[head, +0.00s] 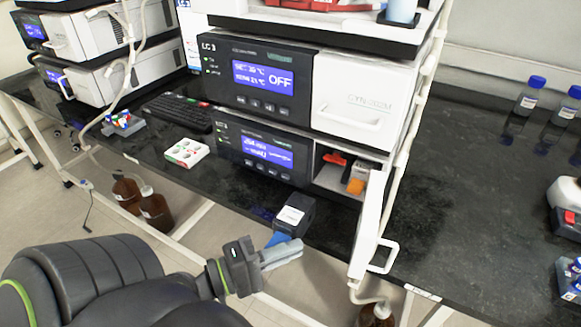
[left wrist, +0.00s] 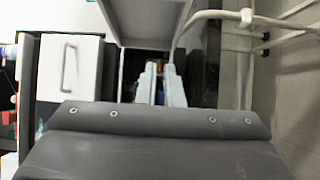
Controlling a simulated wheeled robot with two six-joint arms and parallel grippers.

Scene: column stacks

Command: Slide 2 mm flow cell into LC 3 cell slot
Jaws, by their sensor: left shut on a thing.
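The flow cell (head: 295,214) is a black block with a white label, too small to read, and a blue tab at its near end. My left gripper (head: 284,252) is shut on the blue tab and holds the block near the bench's front edge. In the left wrist view, the left gripper's pale fingers (left wrist: 160,85) point away from me; the cell is hard to make out there. The LC 3 stack's lower module (head: 264,155) has an open bay (head: 330,178) at its right, with orange parts inside. The block is in front of this bay, to its lower left. My right gripper is not in view.
A white door (head: 369,225) with a loop handle stands swung out at the bay's right. A small white box (head: 186,152) and a keyboard (head: 178,112) lie left of the stack. Bottles (head: 530,95) stand at the right. The bench (head: 450,190) right of the door is clear.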

